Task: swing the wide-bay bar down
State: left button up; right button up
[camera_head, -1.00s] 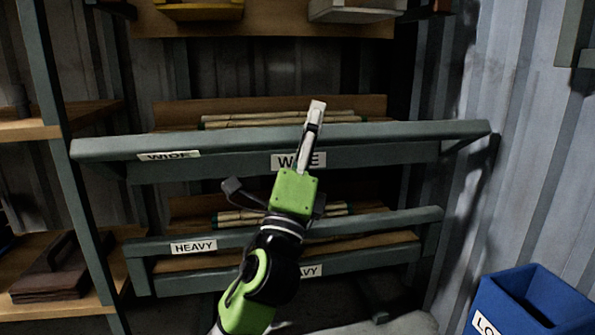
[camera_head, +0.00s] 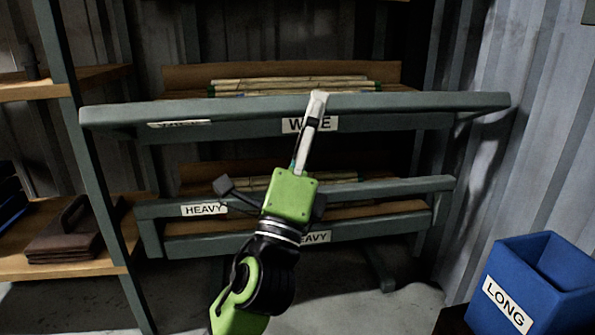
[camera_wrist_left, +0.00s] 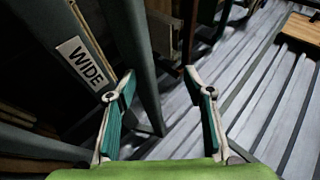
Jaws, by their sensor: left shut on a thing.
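The wide-bay bar (camera_head: 400,103) is a grey-green bar across the front of the upper bay. In the left wrist view the bar (camera_wrist_left: 138,60) passes between the two fingers (camera_wrist_left: 158,85); the exact contact is hard to see. My right gripper is out of view.
Rattan poles (camera_head: 240,87) lie in the upper bay behind the bar. Below is the heavy bay with its own bar (camera_head: 390,188). A blue LONG bin (camera_head: 505,275) stands at right, a shelf (camera_head: 60,262) with a brown case at left.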

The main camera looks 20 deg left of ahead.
pick_arm(q)
jog(key=b+v, duration=0.1)
jog(key=v, duration=0.7)
jog(key=shift+b, duration=0.3)
jog(key=shift+w+a+f, duration=0.1)
jog(key=shift+w, duration=0.05)
dwell(0.3)
